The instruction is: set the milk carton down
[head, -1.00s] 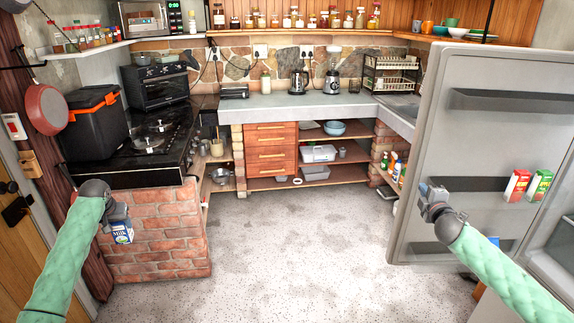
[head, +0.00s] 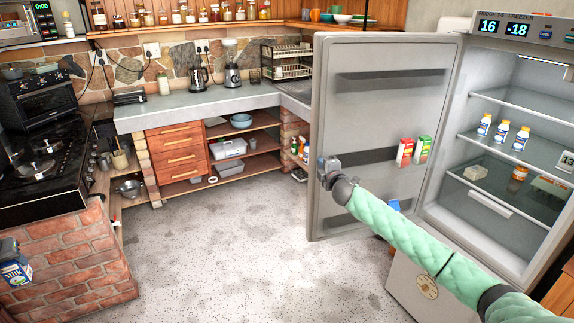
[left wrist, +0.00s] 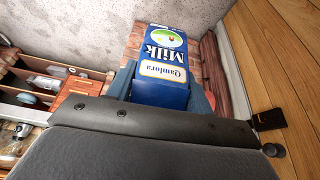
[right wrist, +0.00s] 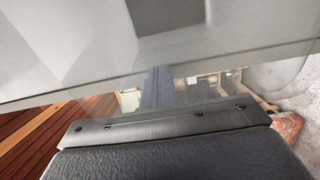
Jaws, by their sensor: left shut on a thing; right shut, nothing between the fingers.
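The blue and white milk carton (head: 15,271) shows at the left edge of the head view, in front of the brick plinth. It also fills the middle of the left wrist view (left wrist: 162,72), between two blue-grey fingers. My left gripper (head: 9,247) is shut on it and holds it in the air; most of the left arm is out of the head view. My right gripper (head: 326,170) is shut and empty at the free edge of the open fridge door (head: 385,120). The right wrist view shows its closed fingers (right wrist: 158,85) close to the door panel.
The brick plinth (head: 75,260) bears a black stove at left. The open fridge (head: 510,110) at right has bottles on its shelves (head: 503,131) and red and green cartons (head: 413,151) in its door. A grey counter (head: 200,103) runs along the back. The speckled floor (head: 240,240) is clear.

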